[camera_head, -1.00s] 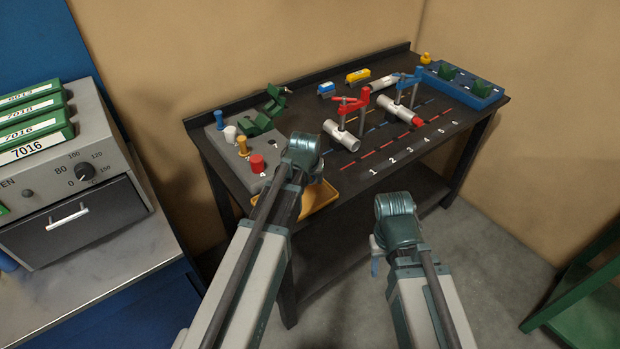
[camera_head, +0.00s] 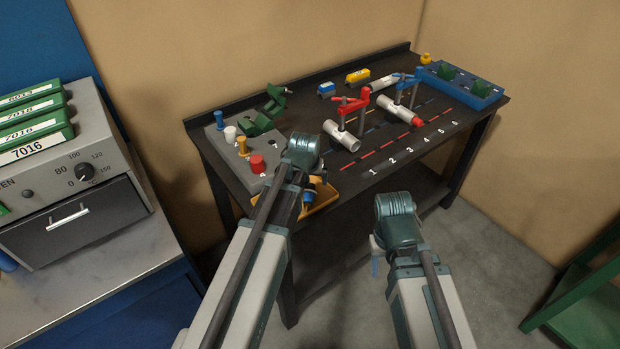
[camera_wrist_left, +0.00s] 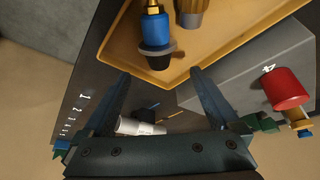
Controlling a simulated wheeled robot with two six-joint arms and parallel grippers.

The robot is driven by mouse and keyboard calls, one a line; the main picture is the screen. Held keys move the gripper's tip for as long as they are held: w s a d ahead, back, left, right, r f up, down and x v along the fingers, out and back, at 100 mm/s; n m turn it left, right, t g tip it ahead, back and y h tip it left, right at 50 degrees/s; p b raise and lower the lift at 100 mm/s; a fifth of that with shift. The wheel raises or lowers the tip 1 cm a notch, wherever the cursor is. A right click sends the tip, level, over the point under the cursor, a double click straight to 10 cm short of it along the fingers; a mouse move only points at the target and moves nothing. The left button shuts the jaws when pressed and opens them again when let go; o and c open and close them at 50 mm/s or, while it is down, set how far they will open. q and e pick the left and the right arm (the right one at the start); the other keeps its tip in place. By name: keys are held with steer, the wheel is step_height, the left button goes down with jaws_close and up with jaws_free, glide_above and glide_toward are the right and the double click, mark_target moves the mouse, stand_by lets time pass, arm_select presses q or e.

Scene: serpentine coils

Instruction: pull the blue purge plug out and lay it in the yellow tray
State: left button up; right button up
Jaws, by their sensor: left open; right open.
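The blue purge plug (camera_head: 308,196) shows at the yellow tray (camera_head: 328,197), partly behind my left wrist. In the left wrist view the blue plug (camera_wrist_left: 155,30), with a gold end, grey collar and dark tip, lies over the floor of the tray (camera_wrist_left: 118,42); I cannot tell whether it fully rests there. My left gripper (camera_wrist_left: 158,74) is open and empty, its fingers apart from the plug, near the tray's edge. My right gripper (camera_head: 376,258) is open and empty, off the table's front edge.
A brown-gold ribbed piece (camera_wrist_left: 193,12) is beside the plug. A grey block (camera_head: 242,165) left of the tray holds several coloured plugs, including a red one (camera_head: 257,163). The numbered table front (camera_head: 400,160) is mostly clear.

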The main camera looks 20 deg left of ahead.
arm_select(q)
steer(key=p+v, duration=1.1)
steer(key=v, duration=0.2)
steer(key=shift+r+p, duration=0.2)
steer(key=shift+p, duration=0.2)
steer(key=s+d+f+m+g+b, duration=0.2)
steer(key=s+d+f, duration=0.1)
steer(key=s+d, duration=0.3)
steer(key=s+d+f+m+g+b, duration=0.2)
steer(key=s+d, duration=0.4)
steer(key=s, duration=0.5)
steer(key=shift+s+d+f+m+g+y, duration=0.15)
steer(key=shift+d+f+m+g+y, duration=0.25)
steer(key=shift+f+m+g, duration=0.25)
